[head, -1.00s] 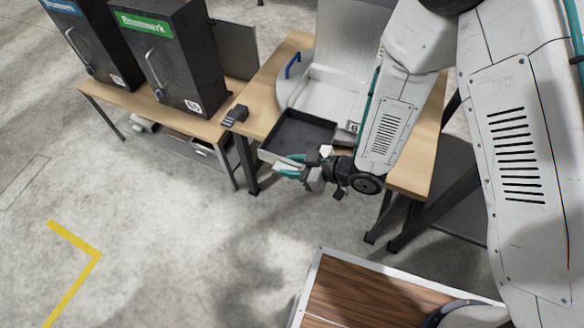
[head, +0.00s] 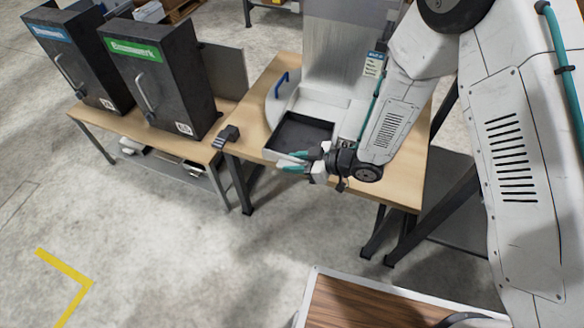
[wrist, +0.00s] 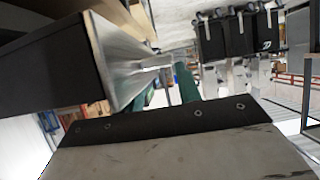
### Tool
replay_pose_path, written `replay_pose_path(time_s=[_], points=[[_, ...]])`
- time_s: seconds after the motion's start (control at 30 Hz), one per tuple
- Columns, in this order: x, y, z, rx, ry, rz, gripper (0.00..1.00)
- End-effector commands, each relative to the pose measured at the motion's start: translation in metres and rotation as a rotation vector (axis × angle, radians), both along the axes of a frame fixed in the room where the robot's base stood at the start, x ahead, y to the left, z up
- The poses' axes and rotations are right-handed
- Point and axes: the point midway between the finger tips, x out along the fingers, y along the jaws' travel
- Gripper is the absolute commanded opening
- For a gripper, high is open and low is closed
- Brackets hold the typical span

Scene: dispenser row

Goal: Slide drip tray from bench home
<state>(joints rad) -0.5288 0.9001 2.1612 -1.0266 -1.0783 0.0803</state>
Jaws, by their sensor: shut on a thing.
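The drip tray (head: 303,133) is a shallow, dark, square tray with a pale front, lying in a white-walled bay on the wooden bench (head: 400,180). Its front side lies near the bench's front edge, and its rear reaches into the bay. My gripper (head: 295,160) is at the middle of the tray's front and shut on it. In the wrist view, a bright metal front (wrist: 115,55) with a dark side fills the upper left, and the teal fingers (wrist: 182,85) meet a thin metal part beside it. The exact grip contact is small and partly hidden.
Two black dispensers with blue (head: 48,32) and green (head: 135,50) labels stand on the lower bench at left. A small dark block (head: 227,137) sits at the bench corner. A wood-topped surface (head: 370,305) is in front of me. The floor at left is clear.

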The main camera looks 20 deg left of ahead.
Motion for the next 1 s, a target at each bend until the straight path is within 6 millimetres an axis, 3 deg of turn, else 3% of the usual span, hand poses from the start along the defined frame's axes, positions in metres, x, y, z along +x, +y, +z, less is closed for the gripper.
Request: replay_pose_path(time_s=[0.7,1.0], points=[[0.057,-0.004,-0.003,0.001,-0.001,0.0,0.0],[0.07,-0.006,-0.004,0.0,-0.001,0.0,0.0]])
